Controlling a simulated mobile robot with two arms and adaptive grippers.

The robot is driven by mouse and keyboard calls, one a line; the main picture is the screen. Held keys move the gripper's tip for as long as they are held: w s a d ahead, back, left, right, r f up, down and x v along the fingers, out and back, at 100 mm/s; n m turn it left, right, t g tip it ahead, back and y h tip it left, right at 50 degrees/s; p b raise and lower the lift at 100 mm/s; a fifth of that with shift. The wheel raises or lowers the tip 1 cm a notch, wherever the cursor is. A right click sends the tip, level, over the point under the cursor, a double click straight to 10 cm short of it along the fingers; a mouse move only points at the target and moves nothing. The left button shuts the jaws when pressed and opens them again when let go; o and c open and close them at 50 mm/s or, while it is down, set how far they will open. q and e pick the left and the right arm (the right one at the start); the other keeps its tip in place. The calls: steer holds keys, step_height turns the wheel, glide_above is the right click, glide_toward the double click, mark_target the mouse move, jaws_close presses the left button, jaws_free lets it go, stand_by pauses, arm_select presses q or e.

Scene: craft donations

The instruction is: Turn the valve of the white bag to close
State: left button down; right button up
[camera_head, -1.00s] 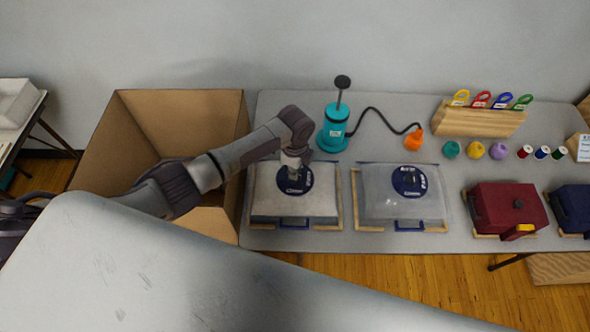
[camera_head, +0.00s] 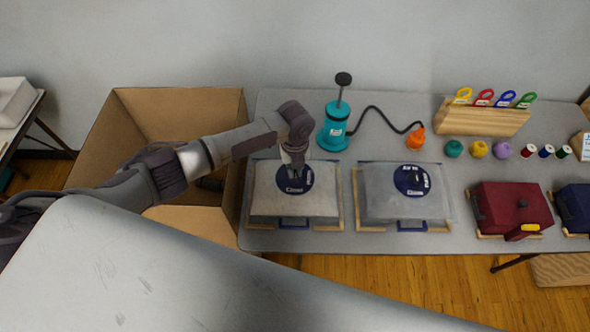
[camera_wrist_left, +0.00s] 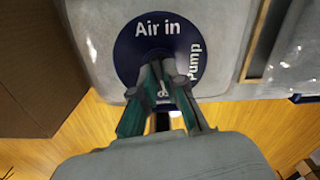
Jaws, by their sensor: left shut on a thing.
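The white bag (camera_head: 265,203) lies flat on a wooden-edged base at the left end of the table. A round dark blue valve disc (camera_head: 294,187) with white lettering is on its top. In the left wrist view the disc (camera_wrist_left: 130,62) reads "Air in" and "Pump". My left gripper (camera_head: 294,168) reaches down onto the disc from above. In the wrist view its fingers (camera_wrist_left: 160,75) are close together at the disc's centre, shut on the valve's small knob, which they mostly hide. My right gripper is out of view.
A second, greyer bag (camera_head: 375,205) with a similar disc lies just right. Behind stand a teal pump (camera_head: 333,130) with a black hose and an orange nozzle (camera_head: 415,137). An open cardboard box (camera_head: 130,115) stands left of the table. A red bag (camera_head: 495,205) lies farther right.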

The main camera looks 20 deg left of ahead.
mark_target(295, 172)
arm_select(q)
steer(key=shift+m+b, duration=0.35)
steer(key=shift+m, duration=0.85)
steer(key=c, duration=1.2)
jaws_free()
steer(key=shift+r, duration=0.2)
step_height(295, 172, up, 12)
steer(key=shift+f, duration=0.15)
